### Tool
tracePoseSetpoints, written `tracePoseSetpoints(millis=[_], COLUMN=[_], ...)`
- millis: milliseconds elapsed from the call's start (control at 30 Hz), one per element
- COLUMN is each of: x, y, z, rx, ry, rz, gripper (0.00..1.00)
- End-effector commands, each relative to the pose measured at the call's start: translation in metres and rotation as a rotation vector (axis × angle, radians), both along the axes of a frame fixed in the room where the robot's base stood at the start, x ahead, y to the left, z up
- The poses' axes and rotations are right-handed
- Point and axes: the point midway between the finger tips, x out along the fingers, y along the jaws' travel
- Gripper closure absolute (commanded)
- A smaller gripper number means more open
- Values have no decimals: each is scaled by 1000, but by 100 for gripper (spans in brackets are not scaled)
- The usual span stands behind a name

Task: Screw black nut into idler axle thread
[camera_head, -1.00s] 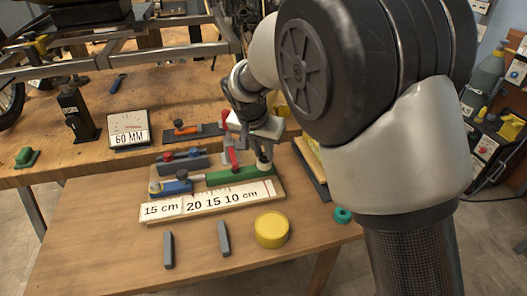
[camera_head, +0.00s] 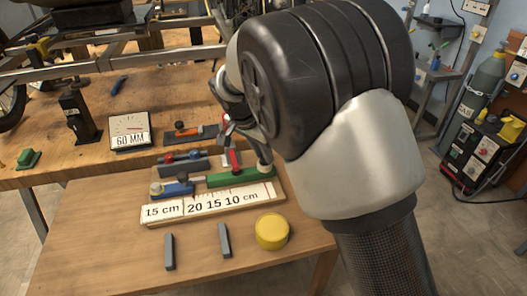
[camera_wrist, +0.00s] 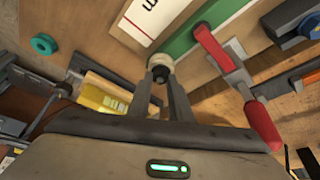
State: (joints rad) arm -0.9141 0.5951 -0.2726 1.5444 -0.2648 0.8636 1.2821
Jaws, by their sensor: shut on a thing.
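My gripper (camera_wrist: 161,88) is shut on a small black nut (camera_wrist: 160,74) in the wrist view. The nut sits between the fingertips, right at a pale round axle end (camera_wrist: 161,61) by the end of the green bar (camera_wrist: 196,30). I cannot tell how far the nut is on the thread. In the head view my gripper (camera_head: 263,155) stands at the right end of the green bar (camera_head: 238,177), partly hidden by my arm. The bar lies on a board marked with centimetres (camera_head: 211,206).
A clamp with red handles (camera_wrist: 236,75) stands close to my gripper. A blue block (camera_head: 178,188) is at the board's left end. Two grey bars and a yellow round thing (camera_head: 271,231) lie in front. A teal ring (camera_wrist: 44,44) lies off to the side.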

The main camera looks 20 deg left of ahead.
Motion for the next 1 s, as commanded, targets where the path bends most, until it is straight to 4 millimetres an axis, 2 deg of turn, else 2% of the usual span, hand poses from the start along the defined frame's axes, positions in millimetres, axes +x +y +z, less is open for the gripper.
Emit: tracePoseSetpoints(millis=[133, 233, 267, 367, 400, 633, 767, 867, 1000], x=[1, 1, 1, 1, 1, 0, -2, -6, -16], y=[0, 1, 0, 0, 0, 0, 2, 5, 12], z=[1, 2, 0, 0, 0, 0, 7, 21, 48], rx=[0, -2, -2, 0, 0, 0, 2, 3, 5], ry=[-1, -1, -1, -1, -1, 0, -1, -2, -3], rz=[-12, -101, -105, -101, -101, -100, -100, -98, -97], gripper=[94, 94, 78, 61, 60, 60, 60, 60, 60])
